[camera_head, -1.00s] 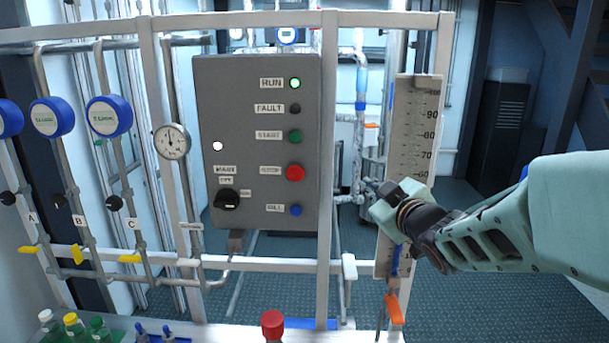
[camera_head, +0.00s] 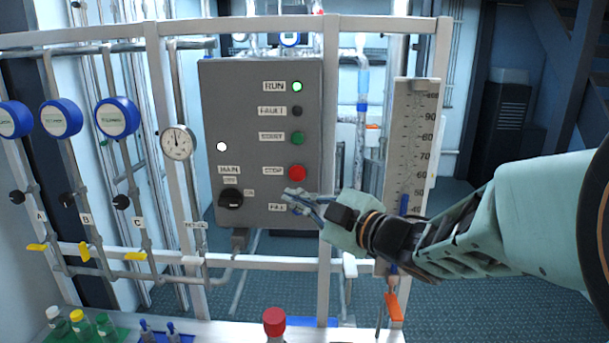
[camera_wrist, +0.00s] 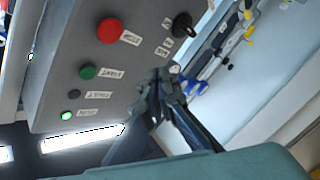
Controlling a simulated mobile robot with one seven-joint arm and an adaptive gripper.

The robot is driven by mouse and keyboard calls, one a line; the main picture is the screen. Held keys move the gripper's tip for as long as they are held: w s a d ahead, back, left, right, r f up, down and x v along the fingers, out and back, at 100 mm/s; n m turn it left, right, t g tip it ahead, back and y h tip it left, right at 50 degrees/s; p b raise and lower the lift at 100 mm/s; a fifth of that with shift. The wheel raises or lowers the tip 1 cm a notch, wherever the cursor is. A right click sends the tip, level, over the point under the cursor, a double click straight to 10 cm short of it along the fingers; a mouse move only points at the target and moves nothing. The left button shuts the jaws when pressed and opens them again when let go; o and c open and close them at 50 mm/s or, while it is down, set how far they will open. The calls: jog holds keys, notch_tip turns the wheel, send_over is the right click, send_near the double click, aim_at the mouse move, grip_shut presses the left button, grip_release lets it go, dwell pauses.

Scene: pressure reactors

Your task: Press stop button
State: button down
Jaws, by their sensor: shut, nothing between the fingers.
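The red stop button (camera_head: 297,172) sits on the grey control panel (camera_head: 235,110), right of its STOP label. It also shows in the wrist view (camera_wrist: 109,31) at the upper left. My gripper (camera_head: 292,198) is shut and empty, its fingertips just below the stop button in the head view, over the lower right of the panel. In the wrist view the fingertips (camera_wrist: 160,82) appear apart from the red button, below and right of it. I cannot tell how far they are from the panel face. The blue lowest button is hidden behind my gripper.
The green start button (camera_head: 298,138) and lit RUN lamp (camera_head: 297,87) are above; the black main switch (camera_head: 231,199) is lower left. A white frame post (camera_head: 327,150) stands right of the panel, with a level gauge (camera_head: 409,150) beyond.

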aim_at(299, 181)
jog(key=shift+w+d+p, duration=0.15)
jog(key=shift+w+p, duration=0.5)
jog(key=shift+w, duration=3.7)
jog(key=shift+w, duration=0.1)
jog(key=shift+w, duration=0.3)
jog(key=shift+w, duration=0.55)
jog(key=shift+s, duration=0.15)
jog(key=shift+s+b, duration=0.4)
jog(key=shift+s, duration=0.4)
jog(key=s+b, duration=0.1)
jog(key=s, duration=0.4)
